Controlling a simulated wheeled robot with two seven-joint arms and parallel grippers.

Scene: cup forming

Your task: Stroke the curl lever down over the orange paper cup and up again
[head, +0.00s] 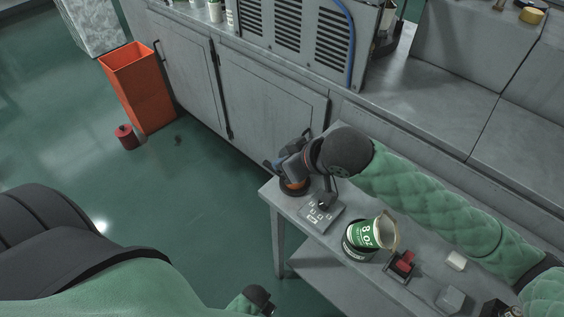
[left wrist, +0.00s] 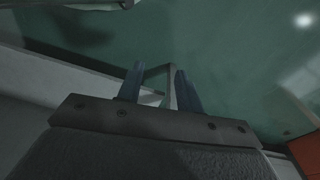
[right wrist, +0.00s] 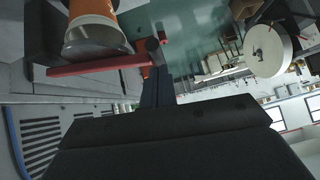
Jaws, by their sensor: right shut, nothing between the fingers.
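The orange paper cup (right wrist: 92,8) shows at the top left of the right wrist view, with a pale part below it, cut off by the frame edge. In the head view an orange piece (head: 294,184) shows on a dark round base, mostly hidden by my right gripper (head: 272,166). The red curl lever (right wrist: 95,66) crosses the right wrist view, with a dark grip (right wrist: 152,44) at its end. My right gripper (right wrist: 158,72) is shut and empty, its fingertips close by the grip; contact is unclear. My left gripper (left wrist: 160,80) is open and empty, away from the bench.
A grey bench (head: 295,208) carries a control panel (head: 320,212), a green and white "8 oz" cup (head: 366,233) in a dark holder, and a red-topped device (head: 404,262). Grey cabinets (head: 270,90) stand behind. An orange bin (head: 140,85) stands on open floor.

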